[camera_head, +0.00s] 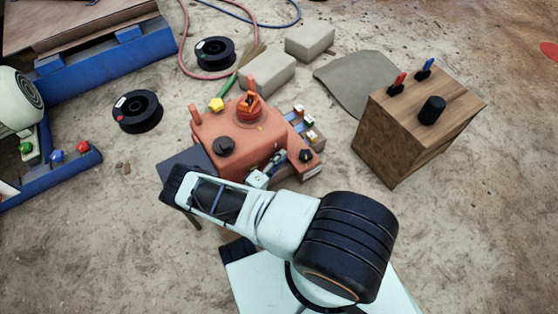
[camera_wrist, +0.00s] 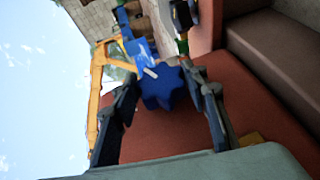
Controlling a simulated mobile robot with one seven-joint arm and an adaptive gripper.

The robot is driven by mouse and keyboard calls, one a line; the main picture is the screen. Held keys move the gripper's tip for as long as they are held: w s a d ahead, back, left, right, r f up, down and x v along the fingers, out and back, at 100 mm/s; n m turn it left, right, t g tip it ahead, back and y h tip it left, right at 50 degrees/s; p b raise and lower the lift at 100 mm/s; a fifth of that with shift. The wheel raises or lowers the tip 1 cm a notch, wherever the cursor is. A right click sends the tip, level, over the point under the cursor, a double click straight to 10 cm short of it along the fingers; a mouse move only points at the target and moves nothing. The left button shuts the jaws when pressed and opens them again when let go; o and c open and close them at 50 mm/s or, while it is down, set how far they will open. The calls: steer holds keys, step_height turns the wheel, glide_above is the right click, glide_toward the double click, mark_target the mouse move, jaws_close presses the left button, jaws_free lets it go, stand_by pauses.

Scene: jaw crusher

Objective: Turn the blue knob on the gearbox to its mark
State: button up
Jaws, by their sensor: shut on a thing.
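The orange-red gearbox (camera_head: 235,135) stands on the ground in the middle of the head view. In the wrist view its red surface (camera_wrist: 165,137) fills much of the picture. The blue knob (camera_wrist: 160,90) is lobed like a star and sits between the two dark fingers of my gripper (camera_wrist: 161,88), which is shut on it. A short white line (camera_wrist: 151,72) shows at the knob's upper edge, beside a lighter blue part; I cannot tell whether it is the mark. In the head view my arm hides part of the gearbox's near side, and the blue knob is not clear there.
A wooden box (camera_head: 405,130) with red, blue and black knobs stands right of the gearbox. Grey blocks (camera_head: 310,40) lie behind it. Black spools (camera_head: 138,111) lie to the left, near blue machinery (camera_head: 105,65). Open ground (camera_head: 470,220) lies at the right.

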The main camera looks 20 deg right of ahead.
steer(key=shift+w, duration=0.15)
steer(key=o, duration=1.2)
